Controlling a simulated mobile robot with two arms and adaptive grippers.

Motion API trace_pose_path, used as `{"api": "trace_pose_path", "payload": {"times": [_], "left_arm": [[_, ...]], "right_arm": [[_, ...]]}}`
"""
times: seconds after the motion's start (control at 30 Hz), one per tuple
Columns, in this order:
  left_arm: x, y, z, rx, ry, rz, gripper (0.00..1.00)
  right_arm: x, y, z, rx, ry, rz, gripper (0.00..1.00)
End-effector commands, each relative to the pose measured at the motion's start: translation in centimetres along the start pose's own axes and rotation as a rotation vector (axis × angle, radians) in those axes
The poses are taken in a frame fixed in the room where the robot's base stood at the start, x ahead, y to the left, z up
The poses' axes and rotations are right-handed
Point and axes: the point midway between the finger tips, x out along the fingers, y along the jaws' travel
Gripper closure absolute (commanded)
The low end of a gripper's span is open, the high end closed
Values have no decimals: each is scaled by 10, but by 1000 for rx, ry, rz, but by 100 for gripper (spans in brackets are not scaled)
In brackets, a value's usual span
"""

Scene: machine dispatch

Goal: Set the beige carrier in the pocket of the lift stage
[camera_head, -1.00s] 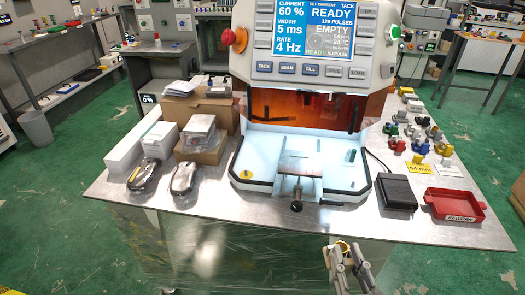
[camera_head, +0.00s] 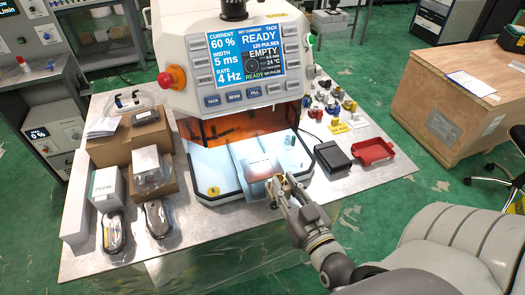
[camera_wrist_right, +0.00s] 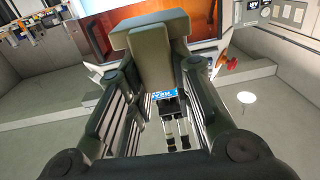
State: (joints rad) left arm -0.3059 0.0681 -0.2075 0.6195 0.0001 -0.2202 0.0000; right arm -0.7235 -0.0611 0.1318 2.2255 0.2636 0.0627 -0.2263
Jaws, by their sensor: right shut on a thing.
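My right gripper (camera_head: 287,188) is at the front edge of the welding machine's lit chamber. In the right wrist view its fingers are shut on the beige carrier (camera_wrist_right: 149,55), a blocky piece with a wider top. In the head view only a small tan bit of the carrier (camera_head: 284,180) shows between the fingertips. The lift stage (camera_head: 259,168) is a grey plate in the chamber, just beyond and left of the gripper. The pocket cannot be made out; glare and the gripper cover part of the stage. The carrier appears apart from the stage. My left gripper is out of view.
The machine's amber window (camera_head: 250,122) hangs above the chamber. A black pedal (camera_head: 332,156) and a red tray (camera_head: 372,151) lie to the right, with several coloured pieces behind. Boxes (camera_head: 128,145) and two packed items crowd the left of the bench.

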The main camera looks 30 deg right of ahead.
Motion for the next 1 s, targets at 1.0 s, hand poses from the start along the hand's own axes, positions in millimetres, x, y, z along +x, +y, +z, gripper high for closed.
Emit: {"api": "trace_pose_path", "payload": {"times": [1.0], "left_arm": [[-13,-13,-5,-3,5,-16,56]], "right_arm": [[102,26,-9,8,13,83,100]]}}
